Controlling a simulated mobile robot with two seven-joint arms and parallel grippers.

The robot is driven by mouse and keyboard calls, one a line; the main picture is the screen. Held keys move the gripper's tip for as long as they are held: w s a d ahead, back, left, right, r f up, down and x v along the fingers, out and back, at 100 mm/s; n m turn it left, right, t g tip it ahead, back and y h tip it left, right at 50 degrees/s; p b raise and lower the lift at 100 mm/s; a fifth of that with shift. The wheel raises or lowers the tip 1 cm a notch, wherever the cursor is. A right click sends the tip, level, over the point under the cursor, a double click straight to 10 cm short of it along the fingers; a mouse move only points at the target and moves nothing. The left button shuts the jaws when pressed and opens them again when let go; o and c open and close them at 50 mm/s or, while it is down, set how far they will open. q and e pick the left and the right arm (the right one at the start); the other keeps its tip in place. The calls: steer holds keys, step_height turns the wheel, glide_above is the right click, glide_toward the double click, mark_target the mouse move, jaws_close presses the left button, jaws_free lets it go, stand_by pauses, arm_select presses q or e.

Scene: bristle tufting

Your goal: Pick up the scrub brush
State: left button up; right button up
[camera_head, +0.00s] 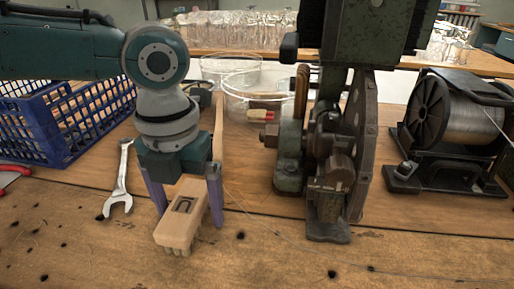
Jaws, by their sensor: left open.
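My left gripper (187,208) points down over the brush, with one purple finger on each side of the block. The fingers are open; I cannot tell whether either touches the wood. My right gripper is not in view.
A tufting machine (330,150) stands right of the brush, and a wire spool (447,110) is at the right. A wrench (120,180) and a blue crate (60,120) are at the left. A clear round container (255,95) stands behind. The front bench is mostly clear.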

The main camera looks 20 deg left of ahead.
arm_select(q)
steer(key=shift+c, duration=0.4)
steer(key=c, duration=1.3)
jaws_close()
steer(key=shift+r, duration=0.2)
